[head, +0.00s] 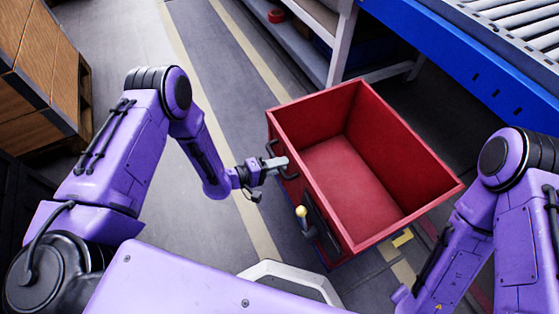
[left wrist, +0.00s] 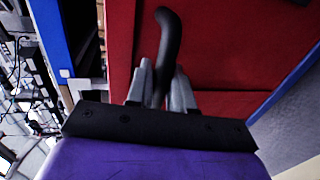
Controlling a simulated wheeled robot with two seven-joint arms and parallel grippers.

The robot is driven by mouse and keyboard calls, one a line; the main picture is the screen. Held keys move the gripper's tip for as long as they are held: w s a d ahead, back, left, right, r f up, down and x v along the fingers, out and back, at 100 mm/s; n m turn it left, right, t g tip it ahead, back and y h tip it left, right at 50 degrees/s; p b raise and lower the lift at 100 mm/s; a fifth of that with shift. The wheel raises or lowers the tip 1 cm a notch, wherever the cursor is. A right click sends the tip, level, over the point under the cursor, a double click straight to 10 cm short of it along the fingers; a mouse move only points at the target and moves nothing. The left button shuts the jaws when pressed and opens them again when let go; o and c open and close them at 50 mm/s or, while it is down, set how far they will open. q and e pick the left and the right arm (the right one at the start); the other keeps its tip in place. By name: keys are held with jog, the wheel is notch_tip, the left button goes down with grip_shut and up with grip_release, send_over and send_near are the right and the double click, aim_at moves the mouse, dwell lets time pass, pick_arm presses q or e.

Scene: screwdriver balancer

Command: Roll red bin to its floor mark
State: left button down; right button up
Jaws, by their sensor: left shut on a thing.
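The red bin (head: 352,213) stands in front of me, open at the top and empty inside. A black handle (head: 291,176) is on its left side, near my left gripper (head: 281,163). In the left wrist view the handle (left wrist: 170,45) runs between the two grey fingers of the left gripper (left wrist: 163,85), which is shut on it, against the red wall (left wrist: 235,40) of the bin. A yellow-knobbed lever (head: 301,212) is on the bin's near side. My right arm comes in at the right, but its gripper is out of view. No floor mark can be made out with certainty.
A blue roller conveyor (head: 470,75) is at the upper right. A shelf (head: 325,40) stands behind the bin. Wooden crates (head: 35,75) on a pallet are at the left. Pale lines (head: 250,60) run along the grey floor, which is clear left of the bin. A yellow patch (head: 402,238) lies beside the bin.

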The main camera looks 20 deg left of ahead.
pick_arm(q)
jog(key=c, duration=1.2)
grip_release()
jog(key=shift+o, duration=0.2)
jog(key=shift+a, duration=0.1)
jog(key=p+v, duration=0.2)
jog(key=v, duration=0.8)
jog(key=shift+s+a, duration=0.15)
jog(key=shift+s, duration=0.05)
